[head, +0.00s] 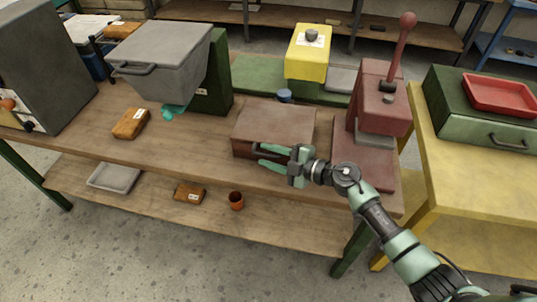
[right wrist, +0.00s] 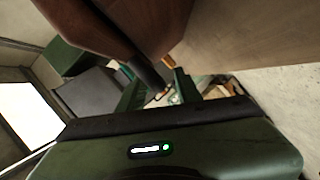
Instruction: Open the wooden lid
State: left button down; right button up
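The wooden box with its brown lid (head: 275,121) sits on the workbench, left of the red press. The lid lies flat and looks shut. My right gripper (head: 261,155) is at the box's front face, just below the lid's front edge. Its two green fingers are spread with a gap between them, and I see nothing held. Whether a finger touches the box is unclear. In the right wrist view, the dark brown wood of the box (right wrist: 92,28) is close above the fingers (right wrist: 168,85). My left gripper is not in view.
A red press (head: 381,105) with a lever stands right of the box. A yellow machine (head: 308,55) stands behind. The bench front between block and box is clear.

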grip_shut()
jog(key=shift+a, duration=0.1)
jog(key=shift+f, duration=0.15)
dwell(1.3)
